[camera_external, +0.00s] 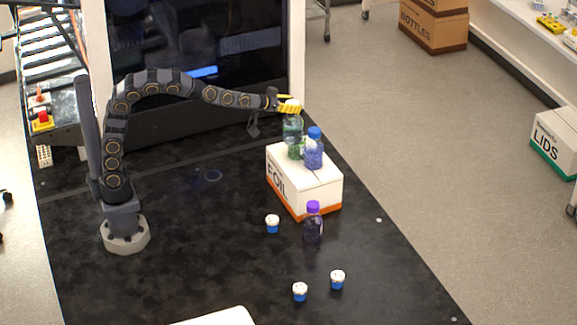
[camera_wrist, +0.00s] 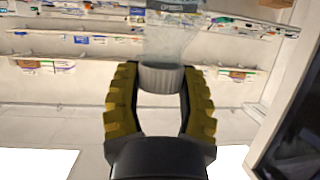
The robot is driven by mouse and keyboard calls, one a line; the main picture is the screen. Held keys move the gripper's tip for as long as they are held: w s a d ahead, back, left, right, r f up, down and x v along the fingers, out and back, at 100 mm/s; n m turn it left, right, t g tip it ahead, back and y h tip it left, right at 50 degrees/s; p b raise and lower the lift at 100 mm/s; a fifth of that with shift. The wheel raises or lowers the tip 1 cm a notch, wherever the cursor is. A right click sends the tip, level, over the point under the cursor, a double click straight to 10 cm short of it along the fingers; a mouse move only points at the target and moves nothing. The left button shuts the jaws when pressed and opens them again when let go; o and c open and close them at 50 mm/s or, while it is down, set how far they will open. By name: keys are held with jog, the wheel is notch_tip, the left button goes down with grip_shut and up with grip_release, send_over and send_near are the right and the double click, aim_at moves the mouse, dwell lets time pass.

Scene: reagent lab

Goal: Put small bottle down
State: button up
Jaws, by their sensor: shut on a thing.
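My gripper (camera_external: 290,107) is shut on the white cap of a small clear bottle (camera_external: 292,130), which hangs roughly upright below it at the FOIL box. In the wrist view my yellow-padded fingers (camera_wrist: 160,88) close around the ribbed white cap, and the clear bottle (camera_wrist: 170,40) shows beyond it.
The white FOIL box (camera_external: 318,188) sits on the black table (camera_external: 180,245). A purple-capped bottle (camera_external: 313,225) stands in front of it. Small white-lidded blue jars (camera_external: 272,224), (camera_external: 300,291), (camera_external: 337,280) stand on the table. The table's middle and left are mostly clear.

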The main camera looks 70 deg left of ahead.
jog(key=a+n+y, duration=0.1)
jog(key=a, duration=0.6)
notch_tip(320, 180, down, 13)
jog(key=d, duration=0.1)
jog(key=shift+f, duration=0.15)
jog(key=shift+s, duration=0.1)
jog(key=shift+f, duration=0.2)
jog(key=o, duration=1)
jog(key=shift+r, duration=0.1)
